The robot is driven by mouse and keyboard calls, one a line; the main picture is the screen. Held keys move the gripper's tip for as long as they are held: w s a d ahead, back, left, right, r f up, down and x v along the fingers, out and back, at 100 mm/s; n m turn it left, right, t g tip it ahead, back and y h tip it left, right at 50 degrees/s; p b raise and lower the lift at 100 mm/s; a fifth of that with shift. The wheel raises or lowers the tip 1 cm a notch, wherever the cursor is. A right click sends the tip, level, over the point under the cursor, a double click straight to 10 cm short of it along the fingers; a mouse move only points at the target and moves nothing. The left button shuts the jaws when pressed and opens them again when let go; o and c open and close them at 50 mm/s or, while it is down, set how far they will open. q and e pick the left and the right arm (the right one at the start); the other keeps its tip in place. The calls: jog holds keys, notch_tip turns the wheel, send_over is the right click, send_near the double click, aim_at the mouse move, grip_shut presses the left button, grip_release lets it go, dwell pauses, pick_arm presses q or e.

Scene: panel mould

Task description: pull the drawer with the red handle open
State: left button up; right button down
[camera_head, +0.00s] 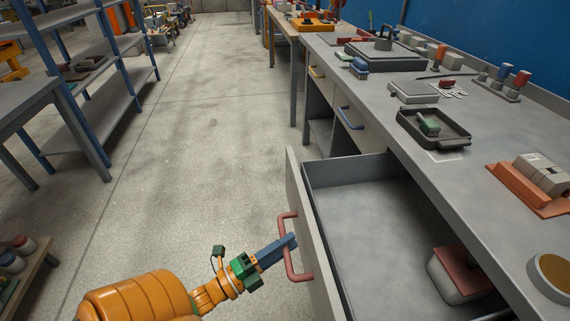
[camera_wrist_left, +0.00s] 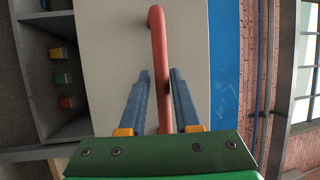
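The drawer (camera_head: 310,243) with the red handle (camera_head: 286,250) stands pulled well out from the workbench, its inside exposed. My left gripper (camera_head: 288,242) is at the handle, coming from the left. In the left wrist view the red handle (camera_wrist_left: 158,45) runs between the two blue fingers (camera_wrist_left: 160,72), which sit close on either side of it and look closed on it. The drawer's pale front (camera_wrist_left: 105,40) lies behind the handle. My right gripper is not in view.
A box with a red top (camera_head: 460,272) lies in the drawer. Farther along the workbench (camera_head: 445,185) are closed drawers with a blue handle (camera_head: 350,118) and a yellow handle (camera_head: 316,73). The floor (camera_head: 190,130) left of the drawer is clear. Shelves stand at the left.

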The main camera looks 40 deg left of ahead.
pick_arm(q)
jog(key=shift+o, duration=0.9)
jog(key=shift+r, duration=0.1)
jog(key=b+v, duration=0.1)
jog(key=v, duration=0.6)
